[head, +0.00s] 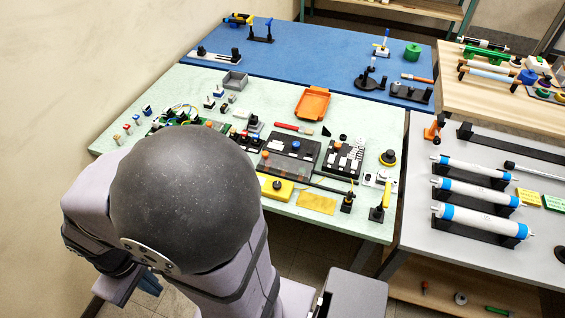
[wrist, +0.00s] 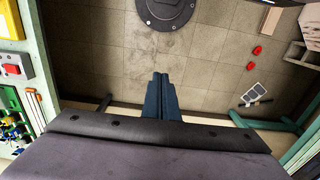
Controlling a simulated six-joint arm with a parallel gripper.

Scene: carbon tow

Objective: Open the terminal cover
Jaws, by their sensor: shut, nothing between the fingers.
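My gripper (wrist: 163,78) is shut and empty in the wrist view, its dark blue fingers together over the tiled floor. In the head view a small dark blue part, likely its fingers, shows at the lower left beyond the table's near side; the rest is behind my arm. On the pale green bench top (head: 190,85) are two black boards. The left board (head: 296,146) has an orange knob and a see-through cover-like panel (head: 283,168) at its front. I cannot tell for sure that this panel is the terminal cover, or whether it is open. My gripper is well away from it.
A grey table with blue-white cylinders (head: 475,192) stands at right. The wrist view shows open floor (wrist: 90,60).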

